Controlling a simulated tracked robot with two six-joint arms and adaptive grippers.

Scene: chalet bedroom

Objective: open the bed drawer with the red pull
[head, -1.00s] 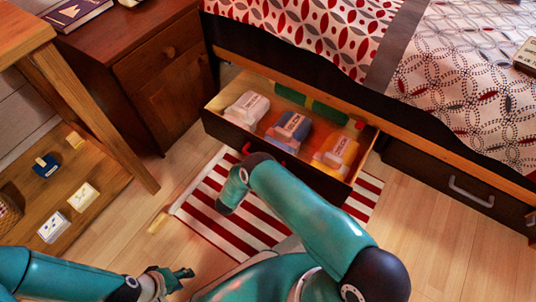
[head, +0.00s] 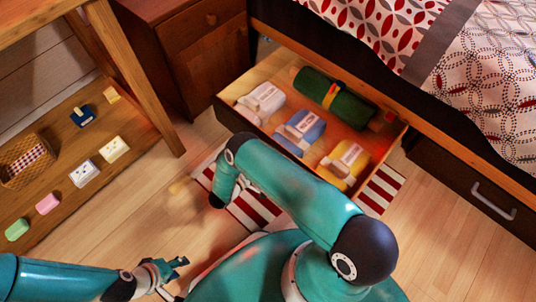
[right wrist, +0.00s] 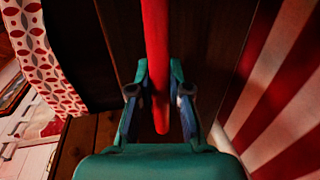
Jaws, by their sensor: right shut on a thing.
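The bed drawer (head: 228,112) under the bed stands pulled far out, with its inside in full view. Its red pull (right wrist: 156,50) runs as a red bar between the fingers of my right gripper (right wrist: 160,98) in the right wrist view, and the gripper is shut on it. In the head view my right arm covers part of the drawer front and hides the pull and the gripper. My left gripper (head: 178,275) is empty at the lower left, over the floor, with its fingers apart.
White, blue and yellow packs (head: 299,131) and a green roll (head: 334,97) lie in the drawer. A striped rug (head: 381,189) lies beneath it. A second drawer (head: 460,180) is shut at right. A nightstand (head: 208,65) and a low shelf (head: 60,185) stand at left.

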